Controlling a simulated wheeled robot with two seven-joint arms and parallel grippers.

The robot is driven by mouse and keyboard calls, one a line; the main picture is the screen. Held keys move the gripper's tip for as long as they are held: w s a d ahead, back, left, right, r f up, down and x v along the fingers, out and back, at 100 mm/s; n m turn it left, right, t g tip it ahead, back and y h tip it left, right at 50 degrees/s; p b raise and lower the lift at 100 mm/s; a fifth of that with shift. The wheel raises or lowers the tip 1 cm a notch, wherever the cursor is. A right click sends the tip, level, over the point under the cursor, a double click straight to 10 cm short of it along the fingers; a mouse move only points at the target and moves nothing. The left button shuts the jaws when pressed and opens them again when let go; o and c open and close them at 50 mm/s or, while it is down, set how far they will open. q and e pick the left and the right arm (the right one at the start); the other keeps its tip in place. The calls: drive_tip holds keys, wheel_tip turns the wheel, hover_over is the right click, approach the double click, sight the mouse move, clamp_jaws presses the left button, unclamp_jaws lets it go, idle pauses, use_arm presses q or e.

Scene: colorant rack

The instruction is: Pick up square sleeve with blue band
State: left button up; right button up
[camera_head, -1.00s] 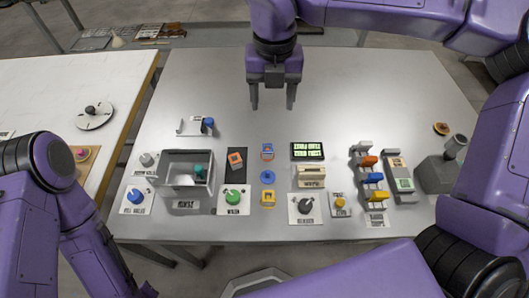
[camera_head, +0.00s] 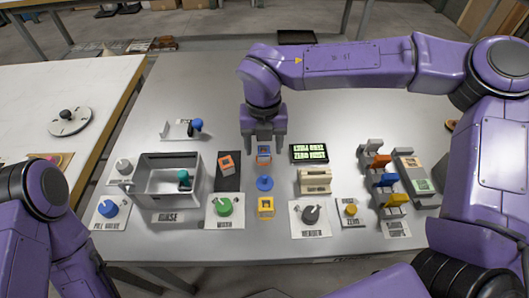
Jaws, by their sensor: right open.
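A small square sleeve in orange and blue (camera_head: 264,158), seemingly the one with the blue band, stands at the back of a short column of small parts mid-table. My right gripper (camera_head: 264,147) points down with its fingers apart and empty. In the picture its fingertips lie on either side of the sleeve's upper part; I cannot tell whether they are around it or still above it. The gripper partly covers the sleeve. Of my left arm only upper links show at the lower left; its gripper is out of view.
A blue round part (camera_head: 264,183) and a yellow square part (camera_head: 265,207) sit in front of the sleeve. An orange block (camera_head: 226,163) on a dark mat is to the left. A display (camera_head: 309,152) and a beige block (camera_head: 314,179) are to the right.

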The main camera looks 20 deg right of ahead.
wheel_tip(320, 180, down, 2)
drive_tip(key=shift+f, duration=0.15)
drive_tip(key=c, duration=1)
